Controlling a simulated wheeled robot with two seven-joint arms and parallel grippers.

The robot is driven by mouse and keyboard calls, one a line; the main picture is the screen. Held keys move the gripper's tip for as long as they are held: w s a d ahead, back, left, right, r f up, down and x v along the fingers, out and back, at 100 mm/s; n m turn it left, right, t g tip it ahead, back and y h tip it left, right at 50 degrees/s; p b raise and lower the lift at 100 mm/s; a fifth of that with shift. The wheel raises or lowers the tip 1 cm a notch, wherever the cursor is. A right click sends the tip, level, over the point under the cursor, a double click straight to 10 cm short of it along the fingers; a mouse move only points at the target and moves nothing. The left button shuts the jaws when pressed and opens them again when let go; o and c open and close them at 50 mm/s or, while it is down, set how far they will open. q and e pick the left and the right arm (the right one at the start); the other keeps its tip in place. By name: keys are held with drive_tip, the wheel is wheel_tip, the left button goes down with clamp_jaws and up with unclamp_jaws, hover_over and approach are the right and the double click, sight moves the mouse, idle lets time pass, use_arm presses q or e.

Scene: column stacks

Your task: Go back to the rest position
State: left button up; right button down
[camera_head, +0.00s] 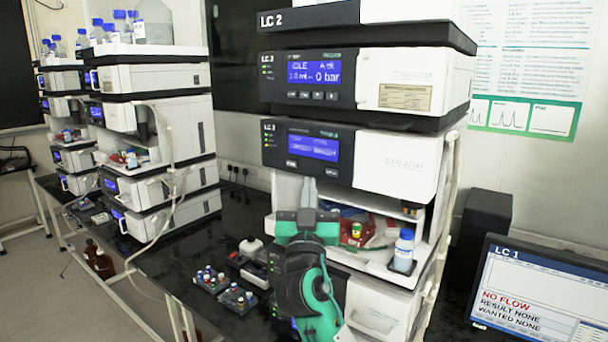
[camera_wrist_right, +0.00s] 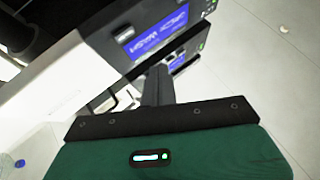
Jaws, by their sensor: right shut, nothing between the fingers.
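My right gripper (camera_head: 308,192) is green and black and stands upright in front of the LC 2 stack (camera_head: 410,165) in the head view. Its fingers are together with nothing between them. In the right wrist view the shut fingers (camera_wrist_right: 157,85) point toward a tilted instrument front with a blue display (camera_wrist_right: 160,32). I cannot tell whether the fingers touch the stack; no contact shows. My left gripper is not in either view.
A second stack (camera_head: 150,120) stands at the left. Vial racks (camera_head: 222,285) sit on the dark bench before the LC 2 stack. A blue-capped bottle (camera_head: 403,250) stands in the open bay. A monitor (camera_head: 545,290) reading NO FLOW is at lower right.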

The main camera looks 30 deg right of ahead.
drive_tip(key=s+a+f+n+g+y, duration=0.1)
drive_tip(key=s+f+n+g+y, duration=0.15)
drive_tip(key=f, duration=0.85)
drive_tip(key=s+a+f+n+g+y, duration=0.1)
drive_tip(key=s+f+g+y, duration=0.2)
drive_tip(key=f, duration=0.7)
drive_tip(key=s+a+f+n+g+y, duration=0.1)
drive_tip(key=s+f+g+y, duration=0.15)
drive_tip(key=f, duration=0.85)
drive_tip(key=s+a+f+n+g+y, duration=0.2)
drive_tip(key=s+a+f+g+y, duration=0.25)
drive_tip(key=s+f, duration=0.55)
drive_tip(key=s+a+f+n+g+y, duration=0.4)
drive_tip(key=s+f, duration=0.3)
drive_tip(key=s, duration=0.5)
wheel_tip(320, 180, down, 30)
drive_tip(key=m+g+h, duration=0.1)
drive_tip(key=g+h, duration=0.1)
drive_tip(key=s+d+f, duration=0.3)
drive_tip(key=s+f, duration=1.6)
drive_tip(key=shift+s+d+f+g, duration=0.15)
drive_tip(key=shift+s+f+g, duration=0.2)
drive_tip(key=shift+g, duration=0.1)
